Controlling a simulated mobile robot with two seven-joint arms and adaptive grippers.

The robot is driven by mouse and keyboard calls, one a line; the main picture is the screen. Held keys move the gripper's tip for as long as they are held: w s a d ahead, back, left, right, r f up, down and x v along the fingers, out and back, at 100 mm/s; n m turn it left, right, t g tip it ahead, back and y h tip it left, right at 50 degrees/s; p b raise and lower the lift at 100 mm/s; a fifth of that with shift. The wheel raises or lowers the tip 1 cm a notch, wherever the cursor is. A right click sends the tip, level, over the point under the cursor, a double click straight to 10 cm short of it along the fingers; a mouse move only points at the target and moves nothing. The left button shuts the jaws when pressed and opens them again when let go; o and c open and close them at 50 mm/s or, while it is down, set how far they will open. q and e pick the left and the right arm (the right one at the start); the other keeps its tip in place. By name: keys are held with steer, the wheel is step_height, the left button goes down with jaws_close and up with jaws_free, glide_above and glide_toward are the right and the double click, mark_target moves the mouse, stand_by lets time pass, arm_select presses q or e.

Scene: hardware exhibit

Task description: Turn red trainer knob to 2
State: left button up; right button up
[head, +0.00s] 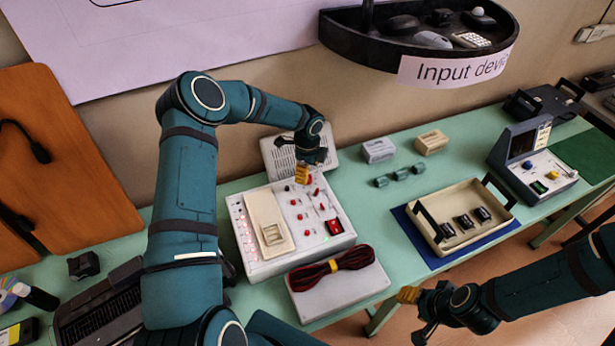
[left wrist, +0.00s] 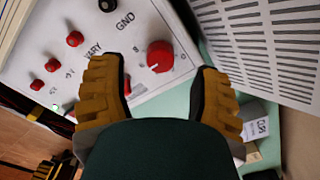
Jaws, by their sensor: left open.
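The white trainer box (head: 272,266) stands on the green table with its panel facing up. My left gripper (head: 303,174) is above the far part of the panel, pointing down. In the left wrist view the round red knob (left wrist: 160,56) has a white mark and sits near a panel corner. My left gripper (left wrist: 160,78) is open there, its yellow fingers on either side of the knob's near side. I cannot tell whether they touch it. My right gripper (head: 409,296) is at the lower right, away from the trainer; its opening is unclear.
Several smaller red posts (left wrist: 75,39) stand on the panel. A grey slotted speaker box (left wrist: 275,42) is close beside it. A grey box (head: 340,291) with a red and black cable (head: 332,265) is in front. A beige tray (head: 462,246) lies to the right.

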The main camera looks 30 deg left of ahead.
arm_select(q)
steer(key=shift+f, duration=1.75)
jaws_close()
